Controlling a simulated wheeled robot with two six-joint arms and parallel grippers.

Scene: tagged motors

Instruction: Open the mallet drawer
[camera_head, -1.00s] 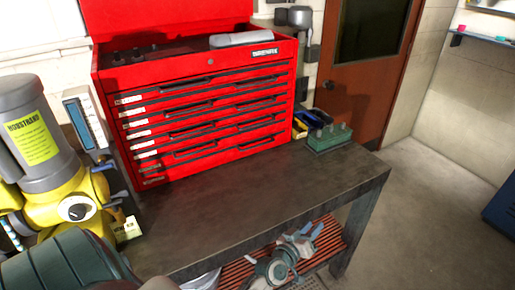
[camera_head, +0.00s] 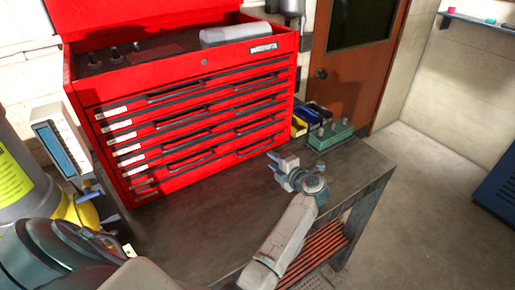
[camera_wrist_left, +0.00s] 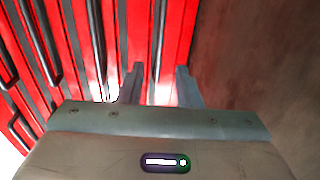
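The red tool chest (camera_head: 203,62) stands on the dark workbench with its lid raised. Its several stacked drawers (camera_head: 190,128) have dark bar handles and all look shut. Small white labels (camera_head: 123,137) sit at the drawers' left ends, too small to read, so I cannot tell which is the mallet drawer. My left gripper (camera_head: 272,167) is above the bench, in front of the chest's lower right part, fingers towards the chest. In the left wrist view its two fingers (camera_wrist_left: 160,80) are apart with nothing between them, facing the red drawer fronts. My right gripper is out of view.
The dark workbench top (camera_head: 205,225) is mostly clear. A yellow-and-grey machine (camera_head: 15,185) is at the left. A red slatted shelf (camera_head: 318,255) lies below the bench.

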